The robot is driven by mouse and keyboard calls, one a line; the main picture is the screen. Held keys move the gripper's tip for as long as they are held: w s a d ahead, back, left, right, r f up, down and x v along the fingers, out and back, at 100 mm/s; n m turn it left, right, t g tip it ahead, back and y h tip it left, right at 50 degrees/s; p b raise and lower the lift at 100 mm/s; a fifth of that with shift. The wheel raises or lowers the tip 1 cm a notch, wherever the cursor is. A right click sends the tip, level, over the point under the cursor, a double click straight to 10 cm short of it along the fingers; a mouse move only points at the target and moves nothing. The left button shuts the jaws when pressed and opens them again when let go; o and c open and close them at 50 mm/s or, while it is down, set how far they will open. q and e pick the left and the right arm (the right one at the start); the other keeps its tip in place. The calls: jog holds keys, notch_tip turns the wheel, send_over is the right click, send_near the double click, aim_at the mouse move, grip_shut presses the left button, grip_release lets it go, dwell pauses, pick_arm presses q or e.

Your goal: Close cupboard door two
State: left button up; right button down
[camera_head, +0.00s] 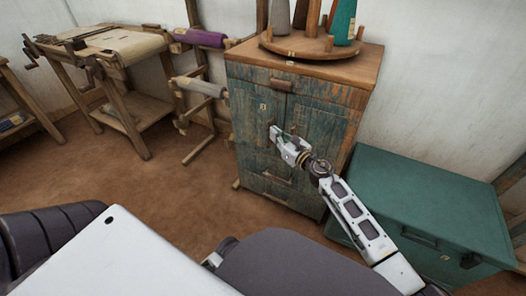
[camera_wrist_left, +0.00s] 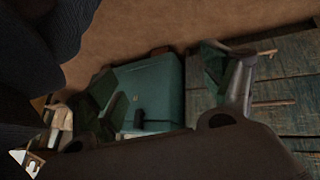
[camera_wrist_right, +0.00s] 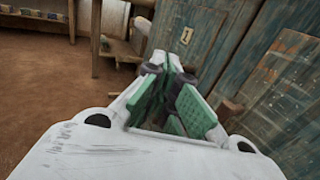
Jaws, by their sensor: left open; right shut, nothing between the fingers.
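The cupboard (camera_head: 240,125) is weathered teal wood with two doors side by side. The left door (camera_head: 257,135) bears a small tag, which reads 1 in the right wrist view (camera_wrist_right: 186,35). The right-hand door, door two (camera_head: 318,125), looks flush or nearly so in the head view; I cannot tell whether a small gap remains. My right gripper (camera_head: 276,132) is shut and empty in front of the doors, near their middle seam. I cannot tell if it touches. My left gripper (camera_wrist_left: 165,75) is open and empty in its wrist view, and hidden in the head view.
A teal chest (camera_head: 425,190) stands close to the cupboard's right side. A round wooden stand (camera_head: 300,45) with cones sits on the cupboard top. A loom frame (camera_head: 120,50) stands at the left. The brown floor (camera_head: 150,180) before the cupboard is open.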

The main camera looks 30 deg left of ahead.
pick_arm(q)
notch_tip(320, 180, up, 10)
jog(key=a+g+y+p, duration=0.1)
jog(key=a+p, duration=0.1)
jog(key=p, duration=0.2)
jog(key=shift+s+a+m+g+y, duration=0.15)
jog(key=shift+m+g+y, duration=0.15)
jog(key=shift+m, duration=0.1)
pick_arm(e)
jog(key=s, duration=0.9)
jog(key=shift+d, duration=0.15)
pick_arm(q)
jog(key=shift+f, duration=0.1)
pick_arm(e)
jog(key=shift+s, duration=0.1)
